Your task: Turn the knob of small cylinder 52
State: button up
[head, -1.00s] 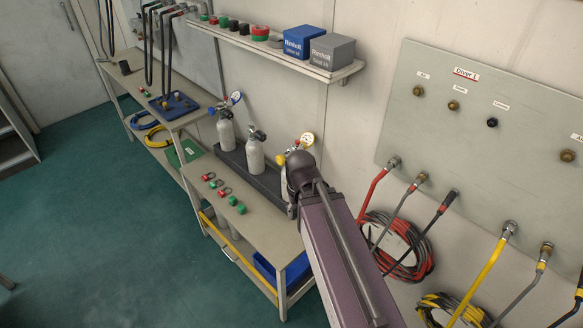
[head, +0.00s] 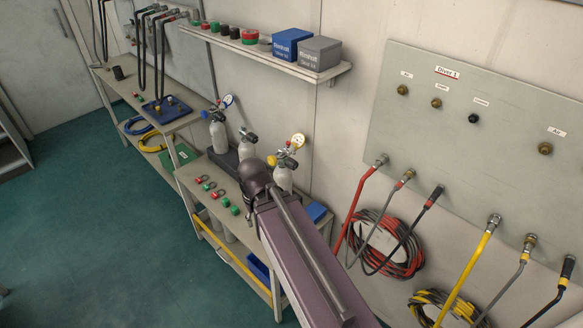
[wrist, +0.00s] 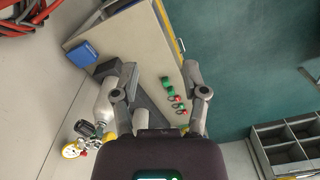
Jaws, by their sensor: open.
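Three small grey cylinders with valves stand by the wall on the bench: the left one (head: 218,136) with a blue-rimmed gauge (head: 228,100), the middle one (head: 245,150) with a dark knob, and the right one (head: 284,178) with a yellow-rimmed gauge (head: 298,140). No number is readable, so I cannot tell which is 52. In the wrist view, a cylinder (wrist: 103,106) lies left of my gripper (wrist: 160,68), partly behind its left finger; a black knob (wrist: 82,128) and the yellow gauge (wrist: 72,150) are beside it.
Red and green caps and rings (head: 219,192) lie on the bench (head: 190,172). A shelf (head: 260,55) with a blue box (head: 292,45) and a grey box (head: 319,55) hangs above. The hose panel (head: 480,140) and coiled hoses (head: 385,245) are at the right.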

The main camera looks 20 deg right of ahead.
jog(key=o, duration=0.3)
jog(key=shift+o, duration=0.9)
jog(key=shift+f, duration=0.1)
jog(key=w+d+f+n+t+y+b, duration=0.5)
jog(key=w+d+f+t+y+b, duration=0.35)
jog(key=b, duration=0.65)
jog(key=w+d+t+h+b, duration=0.3)
jog(key=d+t+b, duration=0.5)
jog(key=d, duration=1.1)
jog(key=b, duration=0.4)
jog(key=shift+w+f+t+b, duration=0.15)
jog(key=shift+w+t+b, duration=0.05)
jog(key=shift+t+b, duration=0.15)
jog(key=shift+w, duration=0.1)
